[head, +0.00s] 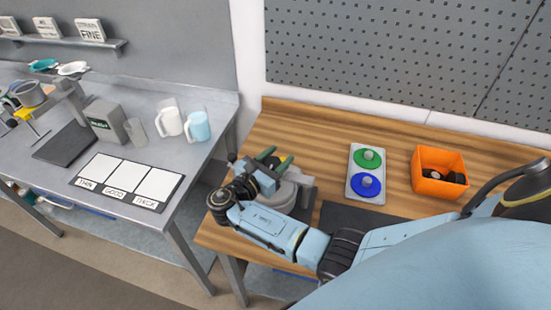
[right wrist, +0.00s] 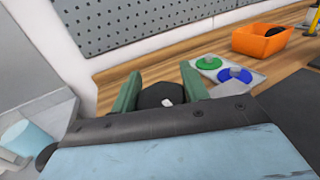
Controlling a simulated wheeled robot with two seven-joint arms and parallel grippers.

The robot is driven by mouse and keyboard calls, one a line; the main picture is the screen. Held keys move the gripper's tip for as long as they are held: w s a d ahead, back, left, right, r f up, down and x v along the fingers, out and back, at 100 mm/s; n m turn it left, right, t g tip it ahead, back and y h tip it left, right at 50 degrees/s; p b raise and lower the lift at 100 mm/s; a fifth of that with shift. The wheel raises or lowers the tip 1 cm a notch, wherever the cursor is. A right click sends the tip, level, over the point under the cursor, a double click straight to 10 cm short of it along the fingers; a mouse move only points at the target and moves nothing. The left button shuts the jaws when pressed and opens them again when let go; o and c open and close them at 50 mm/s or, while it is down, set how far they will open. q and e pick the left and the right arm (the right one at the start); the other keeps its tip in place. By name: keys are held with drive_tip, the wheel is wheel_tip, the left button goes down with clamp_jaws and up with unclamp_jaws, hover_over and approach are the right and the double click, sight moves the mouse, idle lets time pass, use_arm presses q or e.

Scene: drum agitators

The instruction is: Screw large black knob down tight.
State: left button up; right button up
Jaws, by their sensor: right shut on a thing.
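The large black knob (right wrist: 160,95) shows in the right wrist view, with a small white mark on its top. It sits between the two green fingers of my right gripper (right wrist: 158,90), which is shut on it. In the head view my right gripper (head: 273,161) is at a grey device (head: 304,190) near the left end of the wooden bench. There the gripper and wrist hide the knob. How far down the knob sits cannot be seen. My left gripper is in neither view.
A light tray (head: 353,190) with a green disc (head: 373,157) and a blue disc (head: 359,189) lies right of the device. An orange bin (head: 428,188) with dark parts stands farther right. A dark mat (head: 345,215) lies in front. A grey pegboard (head: 400,50) rises behind.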

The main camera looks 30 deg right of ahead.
drive_tip(key=shift+r+m+g, duration=0.2)
drive_tip(key=shift+m+g, duration=0.6)
drive_tip(key=shift+g, duration=0.3)
drive_tip(key=shift+d+r+g+h, duration=0.1)
drive_tip(key=shift+g+h, duration=0.2)
drive_tip(key=o, duration=1)
drive_tip(key=shift+s, duration=0.1)
drive_tip(key=shift+b, duration=0.3)
drive_tip(key=shift+a+f, duration=0.2)
drive_tip(key=shift+a, duration=0.1)
drive_tip(key=s+a+b, duration=0.2)
drive_tip(key=a+b, duration=0.1)
drive_tip(key=a, duration=0.9)
drive_tip(key=shift+a, duration=0.3)
drive_tip(key=shift+s, duration=0.1)
